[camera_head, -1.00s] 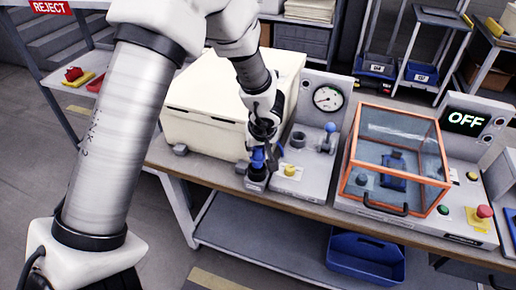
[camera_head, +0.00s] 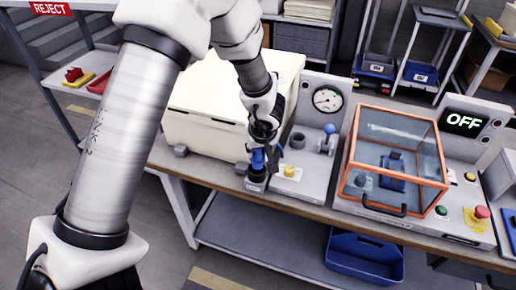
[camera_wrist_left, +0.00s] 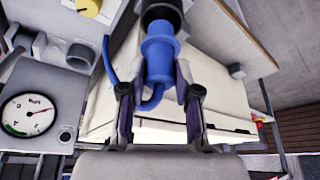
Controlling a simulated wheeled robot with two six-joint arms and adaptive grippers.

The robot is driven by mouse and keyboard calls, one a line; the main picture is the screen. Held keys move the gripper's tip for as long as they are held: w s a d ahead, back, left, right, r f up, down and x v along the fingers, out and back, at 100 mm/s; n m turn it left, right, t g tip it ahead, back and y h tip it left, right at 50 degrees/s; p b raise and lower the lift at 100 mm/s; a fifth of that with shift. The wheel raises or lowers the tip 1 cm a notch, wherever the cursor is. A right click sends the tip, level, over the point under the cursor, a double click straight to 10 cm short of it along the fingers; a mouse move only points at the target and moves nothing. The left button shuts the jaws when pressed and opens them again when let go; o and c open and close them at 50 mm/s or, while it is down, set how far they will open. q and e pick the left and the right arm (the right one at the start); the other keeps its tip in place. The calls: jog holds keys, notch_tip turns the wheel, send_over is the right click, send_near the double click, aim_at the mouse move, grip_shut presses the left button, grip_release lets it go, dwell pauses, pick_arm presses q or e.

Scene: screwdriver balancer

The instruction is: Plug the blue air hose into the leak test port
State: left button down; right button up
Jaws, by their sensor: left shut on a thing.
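My left gripper (camera_head: 265,153) is shut on the blue air hose (camera_head: 258,160) by its connector, at the left end of the bench. In the left wrist view the blue connector (camera_wrist_left: 159,55) sits between the two dark fingers, and a thin blue hose loops beside it. The connector's far end meets a dark round collar (camera_wrist_left: 160,12) on a small grey block (camera_head: 254,185); I cannot tell how deep it sits. My right gripper is not in view.
A cream box (camera_head: 205,115) stands close behind and left of the gripper. A pressure gauge (camera_head: 327,98), a blue-knobbed lever (camera_head: 330,129) and a yellow knob (camera_head: 290,171) are on the panel. An orange-framed clear guard (camera_head: 395,160) stands to the right.

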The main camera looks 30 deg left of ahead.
aim_at(259, 156)
pick_arm(q)
jog(key=shift+f+b, duration=1.05)
jog(key=shift+f, duration=0.95)
jog(key=c, duration=0.7)
grip_release()
jog(key=shift+c, duration=0.2)
jog(key=v, duration=1.2)
